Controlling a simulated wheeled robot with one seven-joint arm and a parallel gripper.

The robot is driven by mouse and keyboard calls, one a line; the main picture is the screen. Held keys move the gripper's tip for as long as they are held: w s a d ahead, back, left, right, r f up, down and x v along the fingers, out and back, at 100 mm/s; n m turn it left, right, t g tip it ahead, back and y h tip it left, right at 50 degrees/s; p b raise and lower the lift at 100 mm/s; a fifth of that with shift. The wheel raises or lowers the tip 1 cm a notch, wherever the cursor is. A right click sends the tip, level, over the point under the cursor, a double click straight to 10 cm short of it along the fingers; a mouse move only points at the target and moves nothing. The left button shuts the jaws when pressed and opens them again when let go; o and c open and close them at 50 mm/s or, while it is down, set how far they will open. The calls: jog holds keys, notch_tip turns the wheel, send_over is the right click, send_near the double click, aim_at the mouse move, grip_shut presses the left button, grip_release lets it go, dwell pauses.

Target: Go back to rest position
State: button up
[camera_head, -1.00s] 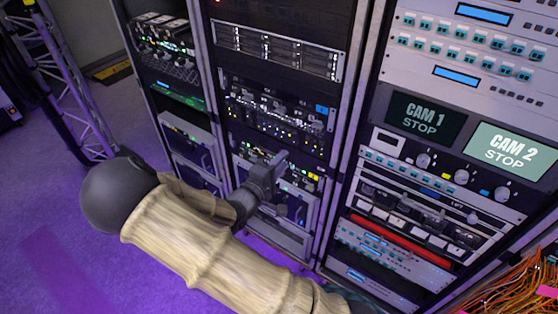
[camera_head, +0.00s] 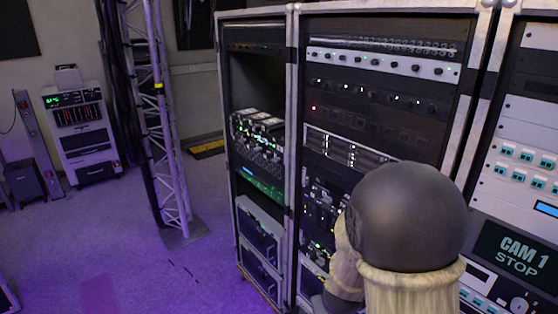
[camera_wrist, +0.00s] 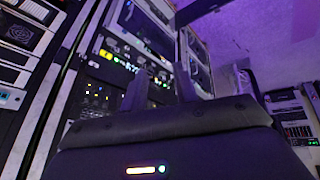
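My gripper shows in the wrist view (camera_wrist: 161,80), with two dark fingers standing apart and nothing held between them. Behind the fingers are rack units with small lit lamps. In the head view my gripper is hidden behind my own arm, whose dark round joint and beige sleeve rise at the lower right in front of the middle rack (camera_head: 385,130). I cannot tell whether the arm touches the rack.
A left rack (camera_head: 262,205) and a right rack with a CAM 1 STOP screen (camera_head: 518,250) flank the middle rack. A truss tower (camera_head: 165,130) stands left of them. A grey equipment cabinet (camera_head: 82,135) is farther left. Purple floor (camera_head: 120,250) between is mostly open.

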jog(key=s+d+r+g, duration=0.1)
jog(key=s+r, duration=0.1)
jog(key=s, duration=0.3)
jog(key=s+r+m+g+y, duration=0.1)
jog(key=s+r, duration=0.2)
jog(key=s, duration=0.2)
jog(key=shift+d+r+m+g, duration=0.3)
jog(key=shift+d+r+g, duration=0.05)
jog(key=shift+d+g, duration=0.05)
